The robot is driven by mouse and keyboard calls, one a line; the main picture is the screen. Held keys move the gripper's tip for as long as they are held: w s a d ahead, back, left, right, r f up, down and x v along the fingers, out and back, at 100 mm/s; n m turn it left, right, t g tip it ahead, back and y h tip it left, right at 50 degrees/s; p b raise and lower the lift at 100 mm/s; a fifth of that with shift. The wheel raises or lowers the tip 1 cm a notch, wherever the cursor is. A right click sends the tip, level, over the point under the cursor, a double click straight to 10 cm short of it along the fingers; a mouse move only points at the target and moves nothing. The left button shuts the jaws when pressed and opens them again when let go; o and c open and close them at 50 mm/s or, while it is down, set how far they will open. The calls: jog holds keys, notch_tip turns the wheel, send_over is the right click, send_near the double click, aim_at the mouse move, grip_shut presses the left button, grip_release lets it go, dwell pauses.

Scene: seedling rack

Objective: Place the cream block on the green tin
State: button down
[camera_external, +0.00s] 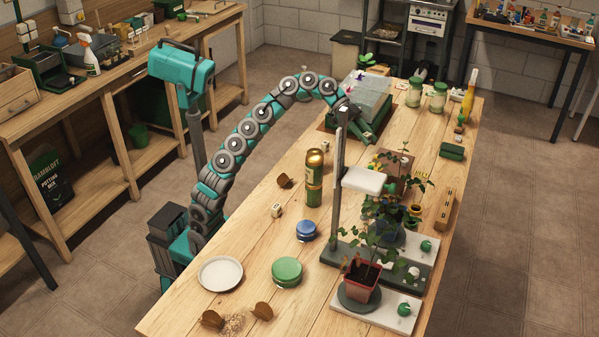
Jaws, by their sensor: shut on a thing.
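My gripper (366,138) is at the far part of the table, low beside the clear-lidded tray, well away from both the cream block and the green tin. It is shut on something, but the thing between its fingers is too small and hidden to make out. A grey post partly covers that area.
A blue tin (306,231), a white plate (220,273) and a tall green can (314,179) stand near the green tin. A potted plant (361,279) and a white-topped stand (363,181) crowd the right. A clear-lidded tray (365,96) sits at the back.

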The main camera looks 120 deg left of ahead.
jog(key=shift+r, duration=0.25)
jog(key=shift+d, duration=0.1)
